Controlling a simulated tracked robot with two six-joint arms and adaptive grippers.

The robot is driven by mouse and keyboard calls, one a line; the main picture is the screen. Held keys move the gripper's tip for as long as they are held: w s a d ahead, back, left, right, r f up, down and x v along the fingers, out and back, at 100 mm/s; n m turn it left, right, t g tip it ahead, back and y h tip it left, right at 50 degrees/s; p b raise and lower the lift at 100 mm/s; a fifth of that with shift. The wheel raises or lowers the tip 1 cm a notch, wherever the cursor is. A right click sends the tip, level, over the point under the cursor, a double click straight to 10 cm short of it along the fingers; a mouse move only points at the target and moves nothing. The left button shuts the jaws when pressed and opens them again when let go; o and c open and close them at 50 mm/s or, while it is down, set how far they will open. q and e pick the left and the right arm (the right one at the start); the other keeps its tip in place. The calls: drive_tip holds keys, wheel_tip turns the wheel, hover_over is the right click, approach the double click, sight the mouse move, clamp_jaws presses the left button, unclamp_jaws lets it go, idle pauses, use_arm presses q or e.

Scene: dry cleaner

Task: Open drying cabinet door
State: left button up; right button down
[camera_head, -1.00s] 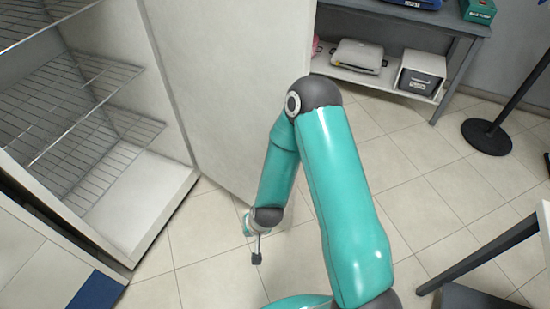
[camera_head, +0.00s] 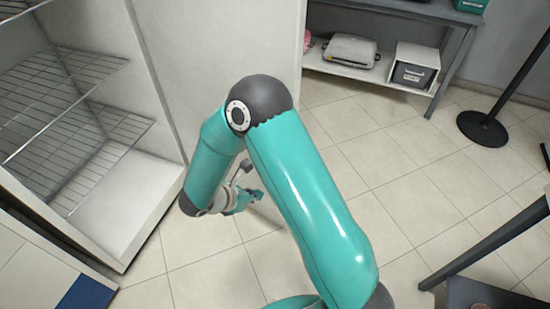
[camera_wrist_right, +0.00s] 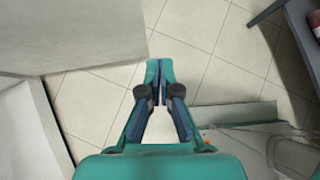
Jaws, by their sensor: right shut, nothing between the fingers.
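The drying cabinet stands at the left of the head view, with wire shelves (camera_head: 70,70) and a white floor (camera_head: 115,205) showing inside. Its white door (camera_head: 215,45) stands swung open, to the right of the opening. My right arm hides the door's lower part. My right gripper (camera_head: 256,197) is low, on the far side of my arm's elbow. In the right wrist view, its fingertips (camera_wrist_right: 160,66) are together and empty, pointing at the tiled floor. The door's pale panel (camera_wrist_right: 75,35) lies left of the fingers, apart from them. My left gripper is not in view.
A grey table with a lower shelf (camera_head: 335,65) stands behind, holding a flat grey device (camera_head: 350,50) and a box (camera_head: 414,74). A black post base (camera_head: 483,129) stands at right. A dark-legged table (camera_head: 485,295) is at lower right. Tiled floor between is clear.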

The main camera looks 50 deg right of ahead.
drive_tip(key=w+d+r+n+t+h, duration=0.1)
drive_tip(key=w+d+r+t+h, duration=0.15)
drive_tip(key=w+r, duration=0.25)
drive_tip(key=d+f, duration=0.2)
drive_tip(key=d, duration=0.4)
drive_tip(key=d+f, duration=0.2)
drive_tip(key=d, duration=0.5)
drive_tip(key=shift+w+f+g, duration=0.3)
drive_tip(key=shift+w+g, duration=0.05)
drive_tip(key=shift+w, duration=0.05)
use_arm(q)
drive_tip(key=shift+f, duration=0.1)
use_arm(e)
drive_tip(key=shift+d+h, duration=0.1)
drive_tip(key=shift+h, duration=0.15)
